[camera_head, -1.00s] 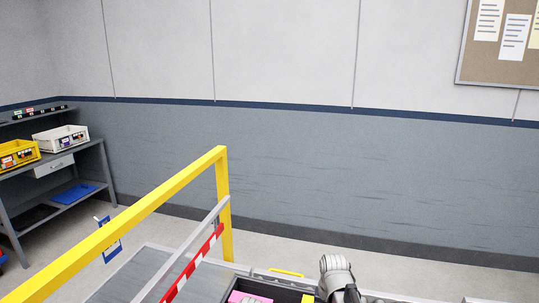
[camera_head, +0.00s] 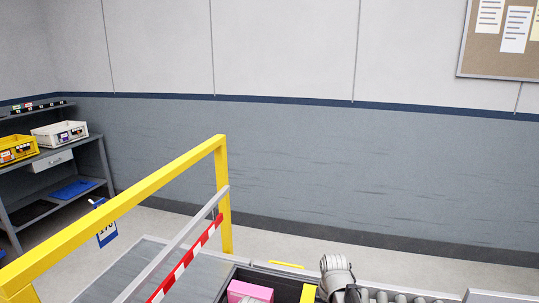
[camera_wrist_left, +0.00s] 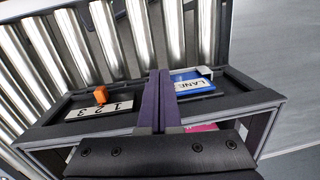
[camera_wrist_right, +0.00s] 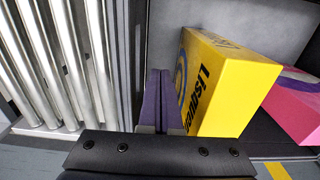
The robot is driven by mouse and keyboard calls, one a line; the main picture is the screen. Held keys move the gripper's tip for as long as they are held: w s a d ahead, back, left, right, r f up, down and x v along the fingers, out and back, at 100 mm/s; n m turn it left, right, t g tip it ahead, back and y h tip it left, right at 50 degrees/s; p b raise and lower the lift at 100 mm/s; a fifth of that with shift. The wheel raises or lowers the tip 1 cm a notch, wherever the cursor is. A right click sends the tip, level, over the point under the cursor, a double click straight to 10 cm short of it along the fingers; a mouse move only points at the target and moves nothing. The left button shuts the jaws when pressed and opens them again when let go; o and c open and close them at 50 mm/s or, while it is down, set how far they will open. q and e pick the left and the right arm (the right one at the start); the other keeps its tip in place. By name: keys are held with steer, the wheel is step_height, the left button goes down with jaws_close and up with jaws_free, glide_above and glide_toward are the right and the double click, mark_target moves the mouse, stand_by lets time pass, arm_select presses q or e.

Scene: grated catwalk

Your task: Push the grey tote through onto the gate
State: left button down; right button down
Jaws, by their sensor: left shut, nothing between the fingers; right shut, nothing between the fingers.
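The dark grey tote (camera_head: 275,275) shows only in part at the bottom of the head view, with a pink box (camera_head: 250,291) and a yellow box (camera_head: 308,293) in it. The gate's red-and-white bar (camera_head: 187,258) slants up beside a grey flat deck (camera_head: 115,275), left of the tote. In the right wrist view my right gripper (camera_wrist_right: 153,100) is shut and empty, next to the yellow box (camera_wrist_right: 225,85); contact is unclear. In the left wrist view my left gripper (camera_wrist_left: 159,100) is shut and empty, over a dark panel with number and LANE plates (camera_wrist_left: 195,82).
A yellow rail (camera_head: 120,206) with an upright post (camera_head: 224,190) runs along the deck. Conveyor rollers (camera_head: 395,297) lie right of the tote, beside my grey arm part. A shelf with yellow and white bins (camera_head: 60,133) stands at the far left by the wall.

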steer(key=s+d, duration=0.3)
steer(key=d, duration=0.7)
steer(key=s+d, duration=0.3)
steer(key=d, duration=0.8)
steer(key=shift+d, duration=0.2)
stand_by(1.7)
steer(key=shift+s, duration=0.1)
step_height(320, 180, up, 8)
steer(key=p, duration=0.8)
stand_by(0.3)
